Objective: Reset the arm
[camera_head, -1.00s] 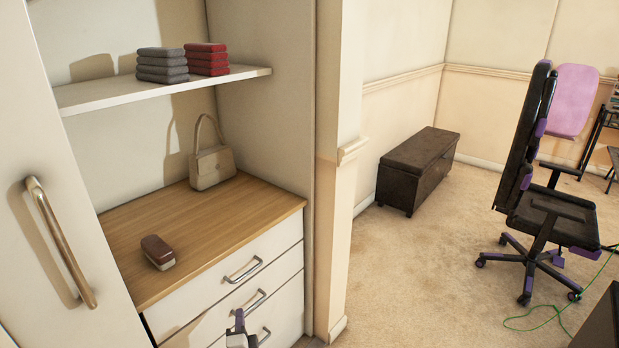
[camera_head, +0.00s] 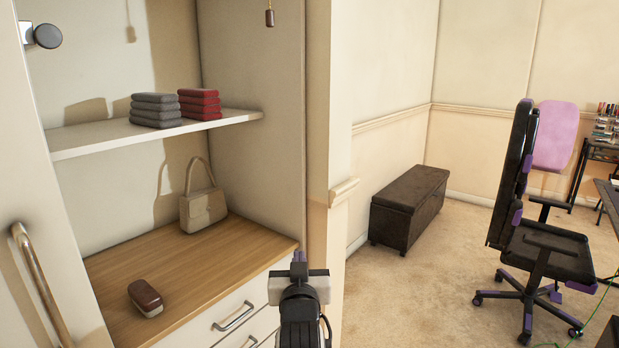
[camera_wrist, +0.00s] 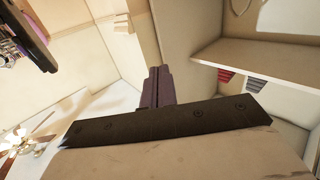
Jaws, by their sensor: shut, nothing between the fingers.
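My gripper (camera_head: 299,258) shows at the bottom centre of the head view, in front of the right end of the drawer unit. It points upward and away, and its purple fingers are together with nothing between them. In the wrist view the closed fingers (camera_wrist: 158,86) stand up in the middle, above a dark bar. The wrist picture looks upward, with the ceiling and a ceiling fan (camera_wrist: 25,140) at the lower left. Most of my arm is out of view.
A wooden counter (camera_head: 215,262) with drawers holds a beige handbag (camera_head: 203,210) and a brown brush-like object (camera_head: 146,297). A shelf (camera_head: 85,139) above bears grey and red folded cloths (camera_head: 200,104). A dark bench (camera_head: 410,208) and office chair (camera_head: 535,245) stand right. Carpet between is clear.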

